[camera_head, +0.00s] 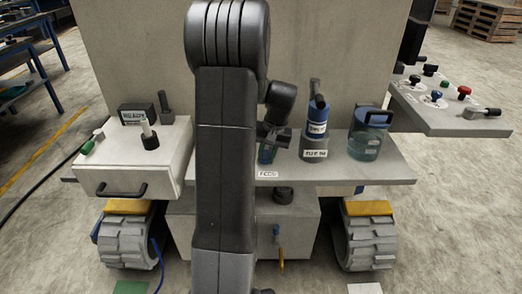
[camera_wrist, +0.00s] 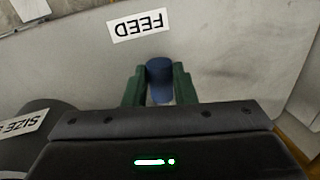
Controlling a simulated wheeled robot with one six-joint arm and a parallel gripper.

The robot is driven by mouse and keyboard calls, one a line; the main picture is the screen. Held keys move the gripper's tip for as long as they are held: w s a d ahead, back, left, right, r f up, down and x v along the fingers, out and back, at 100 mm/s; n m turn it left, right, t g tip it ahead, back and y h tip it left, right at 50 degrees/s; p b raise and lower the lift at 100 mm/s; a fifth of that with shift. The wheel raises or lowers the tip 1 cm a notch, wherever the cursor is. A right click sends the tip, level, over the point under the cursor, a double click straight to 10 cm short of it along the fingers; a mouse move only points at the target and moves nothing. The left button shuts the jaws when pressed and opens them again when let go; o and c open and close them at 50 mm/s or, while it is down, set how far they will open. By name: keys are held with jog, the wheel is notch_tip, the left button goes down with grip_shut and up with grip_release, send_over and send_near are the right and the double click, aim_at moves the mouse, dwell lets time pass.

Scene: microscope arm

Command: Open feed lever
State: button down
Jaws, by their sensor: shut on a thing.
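The feed lever shows in the wrist view as a blue, rounded grip (camera_wrist: 160,78) between the two green fingers of my gripper (camera_wrist: 160,85). The fingers are shut on it, one on each side. The FEED label (camera_wrist: 138,26) lies on the grey shelf just beyond the lever, upside down in this view. The lever's base is hidden.
A blue-topped cylinder with a dark lever (camera_head: 316,128) stands right of my gripper, close by. A clear blue-lidded jar (camera_head: 368,135) is farther right. A white box with knobs (camera_head: 135,165) is at left. A panel with coloured buttons (camera_head: 450,100) is at the far right.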

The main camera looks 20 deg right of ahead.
jog(key=shift+s+d+n, duration=0.1)
jog(key=shift+d+n, duration=0.35)
jog(key=shift+n, duration=0.15)
jog(key=c, duration=1.2)
grip_release()
jog(key=d+r+p, duration=0.1)
jog(key=r, duration=0.8)
jog(key=d+r+p, duration=0.1)
jog(key=r, duration=0.3)
jog(key=shift+s+d+r+p, duration=0.3)
jog(key=shift+s+d, duration=0.05)
